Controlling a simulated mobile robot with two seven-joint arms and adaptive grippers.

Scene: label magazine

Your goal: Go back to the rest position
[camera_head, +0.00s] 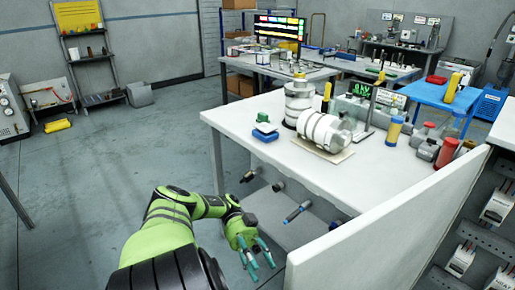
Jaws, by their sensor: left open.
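My left gripper (260,256) shows at the bottom middle, at the end of my green and black arm. Its teal fingers are spread and nothing is between them. It is beside the left side of the white table (240,117), lower than the tabletop in the picture and apart from it. My right gripper is not in the view.
Tools lie on a lower shelf. A grey cabinet (480,235) stands at the right edge. The floor (110,165) at left is mostly clear.

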